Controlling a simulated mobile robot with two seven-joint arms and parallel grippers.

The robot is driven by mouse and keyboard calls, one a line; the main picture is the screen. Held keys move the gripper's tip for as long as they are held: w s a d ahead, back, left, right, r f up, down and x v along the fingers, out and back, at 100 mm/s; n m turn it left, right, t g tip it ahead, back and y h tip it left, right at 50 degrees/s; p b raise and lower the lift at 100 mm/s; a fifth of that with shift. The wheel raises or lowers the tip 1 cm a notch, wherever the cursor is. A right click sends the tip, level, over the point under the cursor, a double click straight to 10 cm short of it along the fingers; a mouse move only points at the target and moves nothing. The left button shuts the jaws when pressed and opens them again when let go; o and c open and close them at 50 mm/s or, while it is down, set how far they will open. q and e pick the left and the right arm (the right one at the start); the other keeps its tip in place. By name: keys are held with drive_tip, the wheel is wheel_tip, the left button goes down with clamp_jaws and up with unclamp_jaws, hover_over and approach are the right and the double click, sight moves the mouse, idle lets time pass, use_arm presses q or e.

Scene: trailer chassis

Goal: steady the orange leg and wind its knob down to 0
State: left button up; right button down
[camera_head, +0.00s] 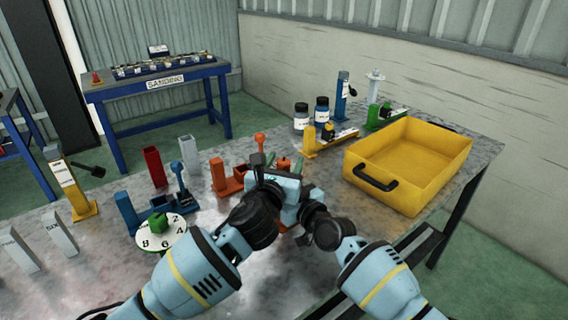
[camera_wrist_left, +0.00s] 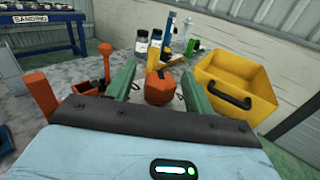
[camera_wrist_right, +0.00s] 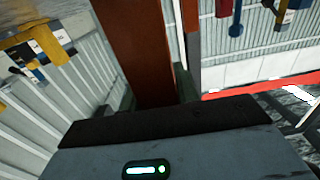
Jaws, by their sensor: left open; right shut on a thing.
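The orange leg (camera_wrist_right: 140,50) shows in the right wrist view as a tall brownish-orange post. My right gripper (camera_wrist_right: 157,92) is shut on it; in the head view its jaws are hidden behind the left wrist. A round orange knob (camera_wrist_left: 160,88) shows in the left wrist view, and its top in the head view (camera_head: 284,163). My left gripper (camera_wrist_left: 159,70) is open, its green fingers (camera_head: 277,161) on either side of the knob. I cannot tell whether they touch it. No scale reading on the knob is visible.
Left of the grippers stand an orange post (camera_head: 218,174) and an orange ball-topped peg (camera_head: 260,141). A numbered white dial (camera_head: 160,236) with a green knob lies farther left. A yellow bin (camera_head: 440,165) stands on the right. Bottles (camera_head: 321,109) and coloured fixtures stand behind.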

use_arm(q)
drive_tip(key=c, duration=1)
drive_tip(key=shift+o, duration=0.2)
drive_tip(key=shift+d+n+y, duration=0.1)
drive_tip(key=shift+n+y, duration=0.6)
drive_tip(key=shift+y, duration=0.4)
drive_tip(key=shift+n+t+y, duration=0.3)
drive_tip(key=shift+n+y, duration=0.5)
drive_tip(key=shift+y, duration=0.4)
drive_tip(key=o, duration=1)
drive_tip(key=shift+c, duration=0.2)
drive_tip(key=shift+s, duration=0.15)
